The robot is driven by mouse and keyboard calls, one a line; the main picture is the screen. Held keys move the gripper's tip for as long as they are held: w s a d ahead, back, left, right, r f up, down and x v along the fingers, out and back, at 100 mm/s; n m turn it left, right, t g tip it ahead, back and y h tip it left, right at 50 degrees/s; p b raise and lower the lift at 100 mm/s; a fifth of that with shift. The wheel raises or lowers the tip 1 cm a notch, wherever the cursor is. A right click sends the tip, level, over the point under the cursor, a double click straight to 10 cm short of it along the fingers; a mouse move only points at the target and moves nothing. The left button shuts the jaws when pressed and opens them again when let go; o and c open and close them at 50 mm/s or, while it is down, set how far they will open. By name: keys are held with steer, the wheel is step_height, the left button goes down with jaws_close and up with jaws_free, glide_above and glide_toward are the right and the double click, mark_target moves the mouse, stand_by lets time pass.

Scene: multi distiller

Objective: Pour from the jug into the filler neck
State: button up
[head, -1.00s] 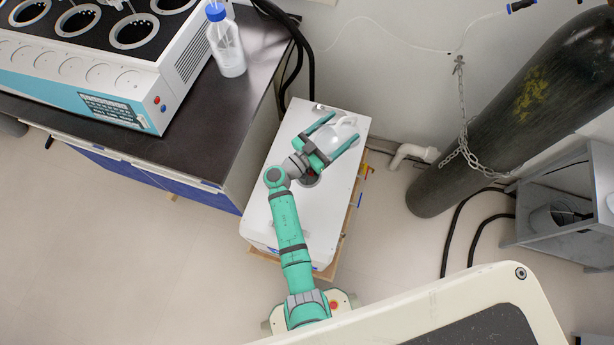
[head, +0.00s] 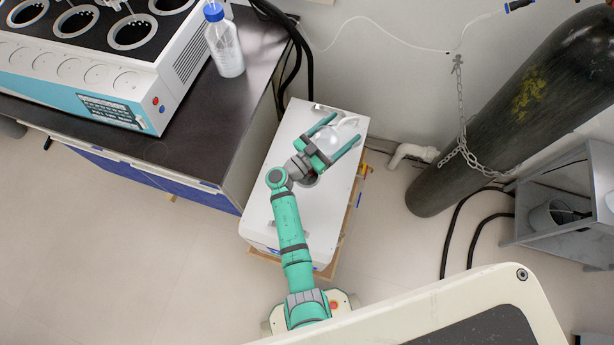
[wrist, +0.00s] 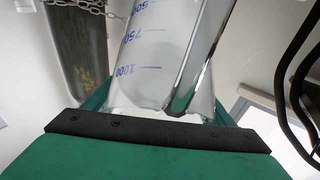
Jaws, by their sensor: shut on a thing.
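The jug (head: 337,138) is a clear, pale vessel between the fingers of my gripper (head: 347,133), above the far part of a white box. My gripper is shut on it. In the wrist view the jug (wrist: 150,60) fills the upper middle, with blue scale marks and a clear strip along its right side. It looks empty there, and its tilt is hard to judge. A dark round fitting (head: 311,181) on the box top shows partly under my wrist. I cannot tell whether it is the filler neck.
The bench holds a blue-capped bottle (head: 225,45) and a white-and-teal machine (head: 120,75). A chained dark gas cylinder (head: 490,110) leans at right. A white pipe (head: 412,153) lies behind the box.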

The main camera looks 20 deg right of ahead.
steer(key=shift+w+a, duration=0.1)
steer(key=shift+a, duration=0.3)
steer(key=shift+d, duration=0.15)
steer(key=shift+a+f+t+h, duration=0.1)
steer(key=shift+a+t+h, duration=0.4)
steer(key=shift+h, duration=0.5)
stand_by(4.9)
